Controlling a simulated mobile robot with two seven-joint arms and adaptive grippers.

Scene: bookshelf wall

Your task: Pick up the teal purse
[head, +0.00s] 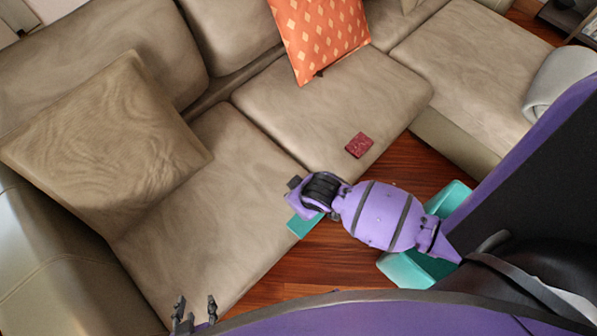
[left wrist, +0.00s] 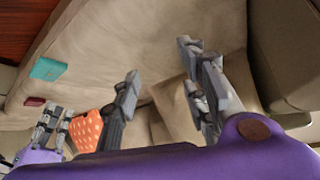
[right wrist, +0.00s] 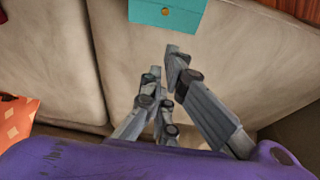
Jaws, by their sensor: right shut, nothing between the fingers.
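The teal purse (head: 304,223) lies at the front edge of the sofa, partly hidden by my right wrist in the head view. It shows whole in the left wrist view (left wrist: 47,69). In the right wrist view the purse (right wrist: 168,12), with a gold button, is at the top edge, beyond the fingertips and apart from them. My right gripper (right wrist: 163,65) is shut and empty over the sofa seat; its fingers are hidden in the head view. My left gripper (head: 196,308) is open and empty at the sofa's lower left, far from the purse; its spread fingers show in the left wrist view (left wrist: 158,65).
A dark red wallet-like item (head: 359,145) lies on the sofa seat (head: 330,105). An orange patterned cushion (head: 318,35) and a large tan cushion (head: 105,145) lean at the back. A larger teal object (head: 415,270) stands on the wooden floor, partly behind my right arm.

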